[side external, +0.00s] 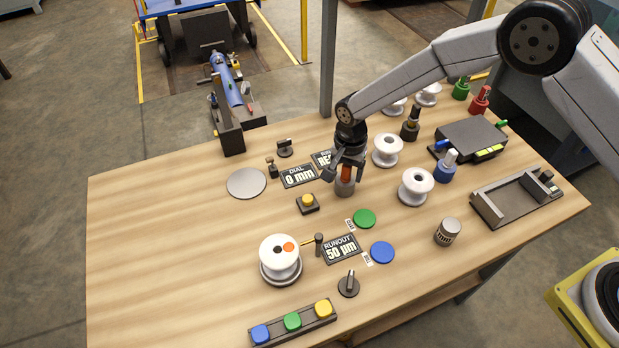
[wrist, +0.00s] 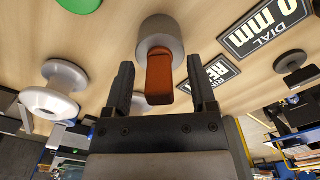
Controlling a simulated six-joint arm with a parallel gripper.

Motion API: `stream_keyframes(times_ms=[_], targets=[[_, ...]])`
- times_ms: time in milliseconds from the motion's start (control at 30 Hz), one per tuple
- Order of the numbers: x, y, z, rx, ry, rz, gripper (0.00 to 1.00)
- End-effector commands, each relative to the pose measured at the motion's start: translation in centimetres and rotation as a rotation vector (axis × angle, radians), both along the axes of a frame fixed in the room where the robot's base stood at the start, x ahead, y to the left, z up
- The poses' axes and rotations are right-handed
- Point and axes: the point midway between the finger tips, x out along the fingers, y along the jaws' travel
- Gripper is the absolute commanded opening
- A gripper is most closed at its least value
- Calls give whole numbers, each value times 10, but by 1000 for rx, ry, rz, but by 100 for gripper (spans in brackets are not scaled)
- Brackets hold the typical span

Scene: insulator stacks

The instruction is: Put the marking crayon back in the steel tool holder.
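The orange-brown marking crayon (side external: 346,172) stands upright at the grey steel cylinder (side external: 345,188), which looks like the tool holder. In the wrist view the crayon (wrist: 159,78) projects from the end of the cylinder (wrist: 160,35); how deep it sits is hidden. My gripper (side external: 348,166) is just above the cylinder and around the crayon. In the wrist view its two fingers (wrist: 158,88) are spread on either side of the crayon, with a visible gap on both sides.
The "DIAL 0 mm" plate (side external: 298,176) and a yellow button (side external: 307,202) are left of the cylinder. White insulators (side external: 387,150) (side external: 416,186) stand to the right. A green disc (side external: 364,218) lies in front. The table's left side is clear.

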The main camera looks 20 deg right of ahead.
Motion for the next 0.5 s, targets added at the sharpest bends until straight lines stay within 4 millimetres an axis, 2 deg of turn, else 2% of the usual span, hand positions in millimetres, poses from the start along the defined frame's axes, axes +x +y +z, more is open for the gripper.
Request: stream_keyframes(times_ms=[267, 500], targets=[[0, 0, 1, 0, 0, 0, 72], [0, 0, 14, 1, -1, 0, 72]])
